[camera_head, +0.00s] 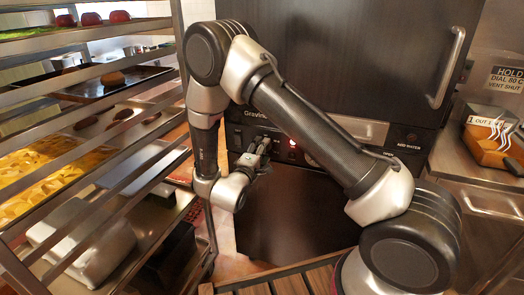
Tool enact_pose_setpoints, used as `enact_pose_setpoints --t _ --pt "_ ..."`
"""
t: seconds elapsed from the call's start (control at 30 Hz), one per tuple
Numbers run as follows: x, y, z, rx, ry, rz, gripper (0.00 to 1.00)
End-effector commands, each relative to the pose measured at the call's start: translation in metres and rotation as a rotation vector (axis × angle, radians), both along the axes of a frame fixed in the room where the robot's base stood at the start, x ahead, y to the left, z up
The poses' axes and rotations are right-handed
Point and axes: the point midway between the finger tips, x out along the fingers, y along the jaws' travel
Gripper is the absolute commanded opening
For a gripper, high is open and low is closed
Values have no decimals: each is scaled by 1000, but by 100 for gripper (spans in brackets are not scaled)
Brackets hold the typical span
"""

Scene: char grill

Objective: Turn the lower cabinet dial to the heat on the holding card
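The dark cabinet has an upper door (345,50) and a lower door (290,215), with a control strip between them. A small red light (292,144) glows on the strip. My gripper (266,142) is at the left part of the strip, beside the light. I cannot tell whether its fingers touch a dial, as the dial there is hidden or too small to make out. My arm covers the strip's middle. The holding card (507,79) on the right wall reads "HOLD", "DIAL 80 C" and "VENT SHUT".
A metal rack (95,33) with trays of food stands close on the left. A slatted wooden surface (290,283) lies at the front. The upper door's handle (446,66) sticks out.

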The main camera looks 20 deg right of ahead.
Motion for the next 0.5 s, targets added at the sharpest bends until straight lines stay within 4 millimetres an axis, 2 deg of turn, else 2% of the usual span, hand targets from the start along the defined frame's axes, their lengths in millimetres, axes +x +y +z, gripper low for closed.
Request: enact_pose_setpoints --t 0.13,0.37,0.5 --pt "8 -6 0 -1 1 0 59" --pt "9 -7 0 0 0 1 59" --pt "9 -6 0 0 0 1 37"
